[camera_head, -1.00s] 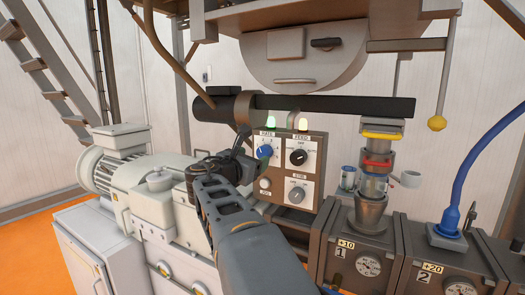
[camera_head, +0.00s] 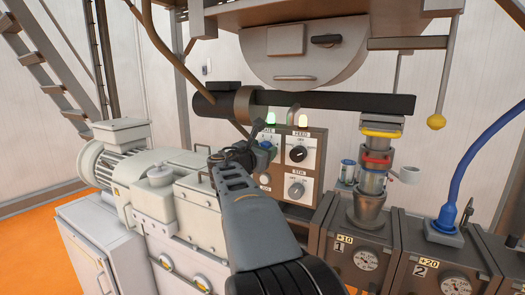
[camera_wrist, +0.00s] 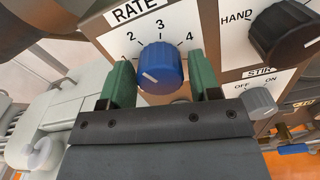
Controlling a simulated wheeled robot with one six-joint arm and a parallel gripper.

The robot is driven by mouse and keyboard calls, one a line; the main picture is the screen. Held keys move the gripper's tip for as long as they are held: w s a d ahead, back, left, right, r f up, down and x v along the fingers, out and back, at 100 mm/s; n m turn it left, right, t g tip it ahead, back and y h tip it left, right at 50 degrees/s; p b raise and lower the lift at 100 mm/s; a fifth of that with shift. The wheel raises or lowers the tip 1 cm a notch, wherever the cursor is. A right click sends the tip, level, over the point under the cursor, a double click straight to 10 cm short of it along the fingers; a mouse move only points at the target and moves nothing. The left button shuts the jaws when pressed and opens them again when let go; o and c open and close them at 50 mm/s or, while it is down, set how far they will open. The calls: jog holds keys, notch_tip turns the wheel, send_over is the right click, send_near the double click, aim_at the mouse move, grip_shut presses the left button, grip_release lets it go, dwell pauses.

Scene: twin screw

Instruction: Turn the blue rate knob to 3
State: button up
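The blue rate knob (camera_wrist: 161,68) shows in the wrist view under the RATE label, with the numbers 2, 3 and 4 arched above it. A short white mark shows on the lower left of its face; I cannot tell which number it lines up with. My gripper (camera_wrist: 162,80) has its two green fingers on either side of the knob, with a narrow gap at each side. It looks open around the knob, not clamped. In the head view my gripper (camera_head: 259,150) is at the control panel (camera_head: 313,167) and hides much of the knob.
A black knob (camera_wrist: 285,35) marked HAND is close on the right in the wrist view. A grey STIR knob (camera_wrist: 260,104) is below it, near the right finger. A black bar (camera_head: 340,103) runs above the panel. A pale motor housing (camera_head: 150,170) stands to the left.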

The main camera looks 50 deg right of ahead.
jog(key=c, duration=0.7)
jog(key=shift+o, duration=0.2)
jog(key=shift+f+m+b, duration=0.15)
jog(key=shift+m+b, duration=0.15)
jog(key=shift+b, duration=0.2)
jog(key=m+b, duration=0.3)
jog(key=shift+f, duration=0.15)
jog(key=m+b, duration=0.5)
jog(key=shift+r+m, duration=0.25)
jog(key=shift+m, duration=0.05)
jog(key=o, duration=0.9)
